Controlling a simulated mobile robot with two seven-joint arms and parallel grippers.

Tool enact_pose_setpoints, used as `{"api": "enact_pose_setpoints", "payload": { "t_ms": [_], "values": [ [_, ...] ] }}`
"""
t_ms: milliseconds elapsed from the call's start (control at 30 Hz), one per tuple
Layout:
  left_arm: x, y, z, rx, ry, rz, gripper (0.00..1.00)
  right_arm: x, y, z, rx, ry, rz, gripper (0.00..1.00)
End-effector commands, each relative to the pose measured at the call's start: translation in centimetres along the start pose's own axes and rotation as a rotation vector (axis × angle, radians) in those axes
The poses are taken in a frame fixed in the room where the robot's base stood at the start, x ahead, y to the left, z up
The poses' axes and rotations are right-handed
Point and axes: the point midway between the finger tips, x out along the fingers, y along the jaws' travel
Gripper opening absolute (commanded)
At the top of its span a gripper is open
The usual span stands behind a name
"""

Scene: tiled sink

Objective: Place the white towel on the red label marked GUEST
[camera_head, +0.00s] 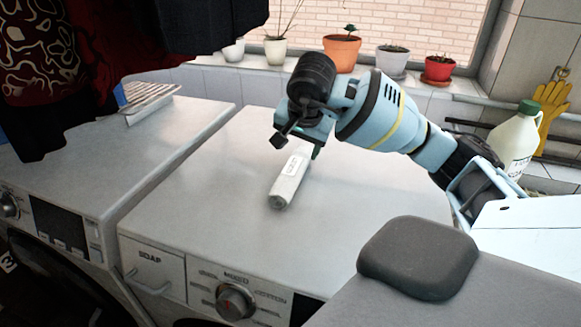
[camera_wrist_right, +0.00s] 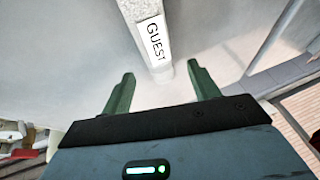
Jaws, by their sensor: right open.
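A pale, elongated block (camera_head: 285,192) lies on top of the right-hand washing machine. In the right wrist view its white label (camera_wrist_right: 155,42) reads GUEST in black letters. My right gripper (camera_head: 299,147) is over the far end of the block. Its two green fingers (camera_wrist_right: 160,70) are spread apart, with the near end of the block between or just beyond their tips; nothing is gripped. I cannot make out a separate white towel, and no red label shows in either view. My left gripper is not in view.
The machine top (camera_head: 225,190) is clear around the block. A dark grey rounded pad (camera_head: 418,257) is at the front right. Potted plants (camera_head: 341,52) line the window sill. A white bottle with a green cap (camera_head: 514,142) stands at right. Dark clothes (camera_head: 40,70) hang at upper left.

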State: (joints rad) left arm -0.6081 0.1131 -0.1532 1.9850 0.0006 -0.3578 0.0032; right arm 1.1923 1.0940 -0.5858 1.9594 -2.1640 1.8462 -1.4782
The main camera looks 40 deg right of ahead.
Motion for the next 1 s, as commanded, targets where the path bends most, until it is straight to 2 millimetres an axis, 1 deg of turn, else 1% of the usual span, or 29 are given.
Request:
{"api": "enact_pose_setpoints", "payload": {
  "t_ms": [133, 333, 567, 800, 900, 1000],
  "values": [
    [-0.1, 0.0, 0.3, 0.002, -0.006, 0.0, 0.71, 0.5, 0.0, 0.0, 0.0, -0.001, 0.002, 0.6],
    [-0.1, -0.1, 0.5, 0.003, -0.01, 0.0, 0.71, 2.4, 0.1, 0.1, 0.0, -0.002, 0.003, 0.6],
    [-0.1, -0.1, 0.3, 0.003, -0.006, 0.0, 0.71, 3.1, 0.1, 0.0, 0.001, -0.002, 0.001, 0.6],
    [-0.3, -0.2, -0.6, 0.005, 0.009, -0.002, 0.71, 6.3, 0.4, -0.2, 0.002, -0.002, 0.001, 0.6],
    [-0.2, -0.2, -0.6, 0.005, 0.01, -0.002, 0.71, 7.3, 0.4, -0.2, 0.0, -0.002, 0.0, 0.6],
    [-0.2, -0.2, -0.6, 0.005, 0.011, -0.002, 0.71, 7.8, 0.3, -0.2, 0.001, 0.0, -0.001, 0.6]
  ]
}}
